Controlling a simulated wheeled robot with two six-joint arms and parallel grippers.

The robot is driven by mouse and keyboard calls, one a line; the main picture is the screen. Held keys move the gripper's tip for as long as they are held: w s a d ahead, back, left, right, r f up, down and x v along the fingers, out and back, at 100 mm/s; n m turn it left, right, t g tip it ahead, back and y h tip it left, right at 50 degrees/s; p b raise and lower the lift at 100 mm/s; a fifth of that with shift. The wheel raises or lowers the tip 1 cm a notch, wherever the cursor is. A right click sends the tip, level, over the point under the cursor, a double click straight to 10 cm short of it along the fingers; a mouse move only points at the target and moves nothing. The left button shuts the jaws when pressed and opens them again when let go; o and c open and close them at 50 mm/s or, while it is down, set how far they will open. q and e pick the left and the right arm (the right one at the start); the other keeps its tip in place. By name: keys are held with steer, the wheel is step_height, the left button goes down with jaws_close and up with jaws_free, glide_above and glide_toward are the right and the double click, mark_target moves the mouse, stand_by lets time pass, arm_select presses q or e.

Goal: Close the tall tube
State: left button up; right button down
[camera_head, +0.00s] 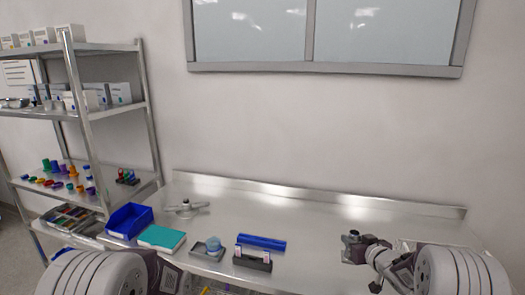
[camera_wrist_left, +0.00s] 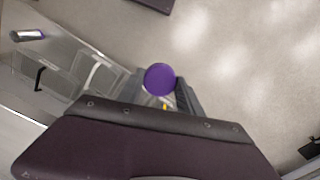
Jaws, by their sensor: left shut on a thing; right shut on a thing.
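A round purple cap-like piece (camera_wrist_left: 160,79) shows in the left wrist view, seen from its flat face. My left gripper (camera_wrist_left: 163,92) is shut on it, with grey fingers on either side. A small yellow bit shows just below the purple piece. In the head view my left arm comes in at the lower left, and its gripper is out of the frame. My right gripper (camera_head: 354,246) is shut over the right part of the table. What it holds is too small and dark to make out. I cannot pick out the tall tube for sure in either view.
The steel table (camera_head: 300,215) carries a blue bin (camera_head: 129,220), a teal box (camera_head: 161,238), a blue cylinder (camera_head: 262,242), a black rack (camera_head: 252,261) and a grey tray (camera_head: 207,252). A shelf (camera_head: 110,105) with colored parts stands at left. The table's back middle is clear.

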arm_select(q)
steer(key=shift+w+m, duration=0.25)
steer(key=shift+m, duration=0.55)
arm_select(e)
steer(key=s+a+f+n+g+y, duration=0.1)
steer(key=s+a+n+y, duration=0.1)
steer(key=a, duration=0.6)
steer(key=s+a+f+n+g+y, duration=0.1)
steer(key=s+a+f+n+y, duration=0.1)
steer(key=a, duration=0.7)
steer(key=s+a+f+n+g+y, duration=0.2)
steer(key=s+a+n+y, duration=0.2)
steer(key=a, duration=0.4)
steer(key=shift+s+a+f+y, duration=0.2)
steer(key=shift+s+a+y, duration=0.05)
steer(key=shift+s+y, duration=0.1)
steer(key=shift+f, duration=0.1)
